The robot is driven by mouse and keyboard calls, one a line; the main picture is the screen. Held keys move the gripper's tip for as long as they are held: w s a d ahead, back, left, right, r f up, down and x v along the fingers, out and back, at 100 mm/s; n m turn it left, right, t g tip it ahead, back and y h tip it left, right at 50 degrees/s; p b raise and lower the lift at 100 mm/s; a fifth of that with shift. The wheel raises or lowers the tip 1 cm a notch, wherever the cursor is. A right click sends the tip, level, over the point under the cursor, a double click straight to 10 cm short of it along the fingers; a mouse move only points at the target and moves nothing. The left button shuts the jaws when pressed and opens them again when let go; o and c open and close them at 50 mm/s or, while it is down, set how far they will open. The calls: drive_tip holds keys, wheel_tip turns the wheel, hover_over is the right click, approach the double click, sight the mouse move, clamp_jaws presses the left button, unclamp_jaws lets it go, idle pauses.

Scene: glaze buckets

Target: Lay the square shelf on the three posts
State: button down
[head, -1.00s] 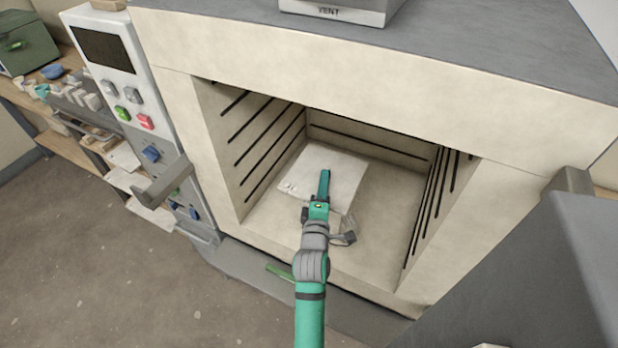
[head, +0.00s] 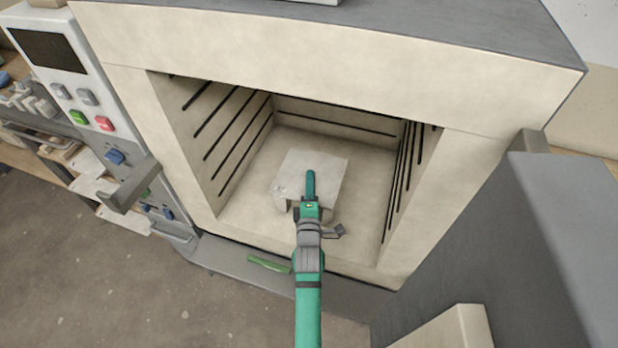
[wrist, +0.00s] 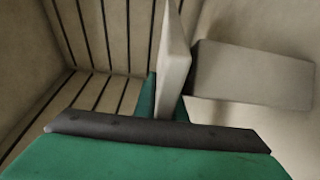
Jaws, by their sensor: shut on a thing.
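The square shelf (head: 318,164) is a pale, thin slab, roughly level inside the open kiln chamber. My gripper (head: 310,182) is shut on its near edge. In the wrist view the shelf (wrist: 174,65) shows edge-on between my fingers (wrist: 166,100). A pale block-like post (wrist: 255,75) is beside the shelf's face there. A gap or contact between them cannot be told. In the head view a post (head: 292,204) partly shows under the shelf's near left side. The other posts are not clearly visible, and the shelf hides much of the floor beneath it.
The kiln's side walls (head: 222,130) carry dark grooves, and the top of its opening (head: 300,70) is above my arm. Bare chamber floor (head: 365,190) shows right of the shelf. A grey door (head: 540,240) stands at the right, and a control panel (head: 85,85) at the left.

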drive_tip(key=shift+s+r, duration=0.1)
drive_tip(key=shift+r, duration=0.15)
drive_tip(key=shift+f, duration=0.45)
drive_tip(key=c, duration=2.1)
unclamp_jaws()
drive_tip(key=shift+f, duration=0.25)
drive_tip(key=shift+o, duration=1.4)
drive_tip(key=shift+a, duration=0.15)
